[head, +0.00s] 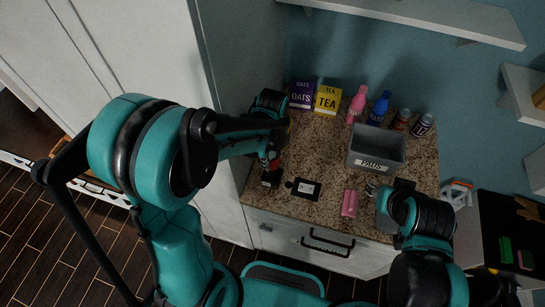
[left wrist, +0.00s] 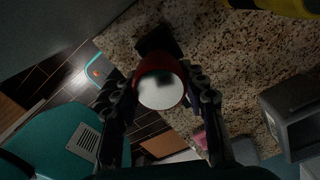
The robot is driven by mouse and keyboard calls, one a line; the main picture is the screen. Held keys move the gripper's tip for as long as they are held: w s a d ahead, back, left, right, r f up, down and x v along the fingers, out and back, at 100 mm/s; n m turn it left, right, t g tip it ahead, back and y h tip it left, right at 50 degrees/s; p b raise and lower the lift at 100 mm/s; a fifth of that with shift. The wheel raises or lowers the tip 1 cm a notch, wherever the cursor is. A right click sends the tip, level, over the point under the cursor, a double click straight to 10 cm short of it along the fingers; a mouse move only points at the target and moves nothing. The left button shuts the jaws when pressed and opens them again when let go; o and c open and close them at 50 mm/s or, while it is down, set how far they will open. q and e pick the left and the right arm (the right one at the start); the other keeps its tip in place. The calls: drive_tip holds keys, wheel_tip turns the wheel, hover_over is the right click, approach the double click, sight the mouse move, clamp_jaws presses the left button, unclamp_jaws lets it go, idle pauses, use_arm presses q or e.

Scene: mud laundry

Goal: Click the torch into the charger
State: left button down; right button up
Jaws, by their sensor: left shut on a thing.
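The torch (head: 272,165), red and black, stands near the counter's left edge in the head view. My left gripper (head: 268,151) is shut on it, partly hidden by my own arm. In the left wrist view the torch (left wrist: 161,88) shows its pale round end and red rim between my two fingers (left wrist: 162,95). A dark block, perhaps the charger (left wrist: 157,40), lies just beyond the torch there. A black base (head: 270,180) shows under the torch in the head view; I cannot tell whether they touch. My right gripper (head: 388,205) is over the counter's front right; its fingers are unclear.
A black plate with a pale label (head: 305,189) lies right of the torch. A pink object (head: 349,203) lies near the front edge. A grey PADS bin (head: 375,165) stands to the right. OATS (head: 302,95) and TEA (head: 327,100) boxes, bottles and cans line the back.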

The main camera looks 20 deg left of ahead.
use_arm(q)
drive_tip(key=c, duration=0.8)
unclamp_jaws()
